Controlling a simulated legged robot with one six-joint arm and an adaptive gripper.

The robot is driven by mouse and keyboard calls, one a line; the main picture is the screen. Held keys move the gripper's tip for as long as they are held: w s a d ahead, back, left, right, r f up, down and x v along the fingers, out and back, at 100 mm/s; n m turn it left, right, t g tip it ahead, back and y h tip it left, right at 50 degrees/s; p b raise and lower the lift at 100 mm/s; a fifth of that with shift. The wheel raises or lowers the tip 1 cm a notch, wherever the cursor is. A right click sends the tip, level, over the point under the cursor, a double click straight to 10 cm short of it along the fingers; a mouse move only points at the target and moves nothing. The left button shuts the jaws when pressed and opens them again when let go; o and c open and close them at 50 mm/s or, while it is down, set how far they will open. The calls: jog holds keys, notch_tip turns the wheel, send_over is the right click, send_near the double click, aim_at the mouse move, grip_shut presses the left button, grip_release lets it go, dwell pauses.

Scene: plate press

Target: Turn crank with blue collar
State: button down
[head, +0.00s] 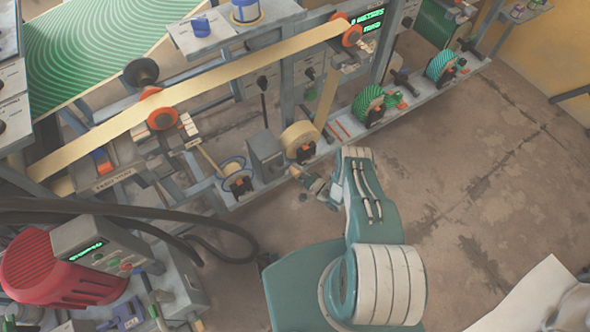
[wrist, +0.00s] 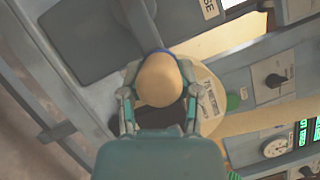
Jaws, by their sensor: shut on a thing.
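In the wrist view, my gripper (wrist: 159,91) has its two fingers on either side of a rounded tan crank knob (wrist: 160,73). It is shut on this knob. A thin edge of the blue collar (wrist: 183,64) shows just behind the knob. The crank arm is mostly hidden behind the knob and fingers. In the head view, my gripper (head: 316,184) is at the front of the machine's lower rail, beside a tan tape roll (head: 300,137).
A grey box (head: 265,156) stands left of the tape roll. Green (head: 368,103) and teal (head: 440,66) rolls sit further right along the rail. A red-topped unit (head: 50,270) and black hoses (head: 130,218) are at lower left. The floor at right is largely clear.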

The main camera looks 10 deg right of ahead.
jog(key=shift+d, duration=0.15)
jog(key=shift+c, duration=1.5)
grip_release()
jog(key=v, duration=0.7)
jog(key=shift+s+d+f, duration=0.15)
jog(key=shift+d, duration=0.05)
